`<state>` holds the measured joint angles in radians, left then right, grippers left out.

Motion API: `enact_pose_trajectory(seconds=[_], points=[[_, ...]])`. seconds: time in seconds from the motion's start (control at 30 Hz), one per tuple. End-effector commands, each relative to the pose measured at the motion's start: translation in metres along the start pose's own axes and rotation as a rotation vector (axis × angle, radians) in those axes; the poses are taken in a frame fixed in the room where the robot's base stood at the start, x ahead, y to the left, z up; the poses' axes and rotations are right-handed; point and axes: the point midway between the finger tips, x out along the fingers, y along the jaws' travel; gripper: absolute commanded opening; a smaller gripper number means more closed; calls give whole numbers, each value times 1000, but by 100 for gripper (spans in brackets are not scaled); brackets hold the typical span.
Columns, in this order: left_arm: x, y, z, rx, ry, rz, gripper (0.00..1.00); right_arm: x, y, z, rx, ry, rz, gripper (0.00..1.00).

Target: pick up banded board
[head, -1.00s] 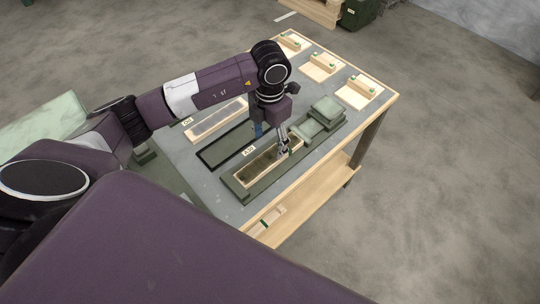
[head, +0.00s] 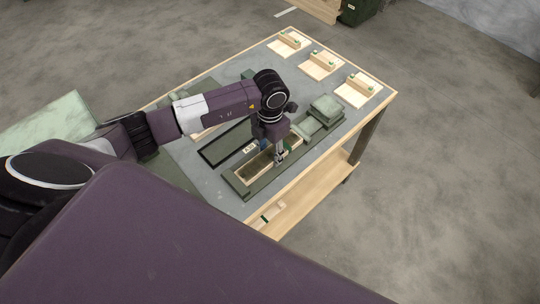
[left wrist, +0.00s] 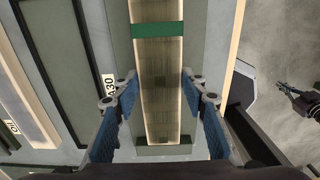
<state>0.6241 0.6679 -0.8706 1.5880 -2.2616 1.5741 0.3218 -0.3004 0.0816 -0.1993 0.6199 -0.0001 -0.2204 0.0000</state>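The banded board (left wrist: 158,75) is long pale wood with a dark green band across it near the top of the left wrist view. It lies along an olive holder (left wrist: 208,60); in the head view my arm partly covers this spot. My left gripper (left wrist: 160,84) is open, with one fingertip on each side of the board and nothing clearly gripped. In the head view the left gripper (head: 280,157) points down over the pale-rimmed wooden assembly. A dark gripper, seemingly my right one (left wrist: 300,98), shows at the right edge of the left wrist view, away from the board; its opening is unclear.
A black-rimmed flat tray (head: 228,142) lies left of the holder. Olive blocks (head: 325,107) stand beyond it. Several wooden pieces on pale pads line the far edge, including one on the right pad (head: 358,90). A small green-striped wooden piece (head: 272,211) lies low at the front.

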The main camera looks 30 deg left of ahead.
Motion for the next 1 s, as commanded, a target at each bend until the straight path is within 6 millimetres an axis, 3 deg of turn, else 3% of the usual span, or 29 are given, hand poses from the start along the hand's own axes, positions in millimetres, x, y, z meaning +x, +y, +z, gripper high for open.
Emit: enact_pose_trajectory(seconds=[0.2,0.57,0.77,1.0], points=[[-1,0,0,0,-1,0,12,0,0,0,0,0,-1,0],[-8,1,1,0,-3,1,12,1,-2,0,0,1,-3,0],[-34,1,2,1,-7,2,12,7,-3,0,0,1,-4,0],[-93,1,2,2,-9,3,12,18,-4,1,0,1,-4,0]])
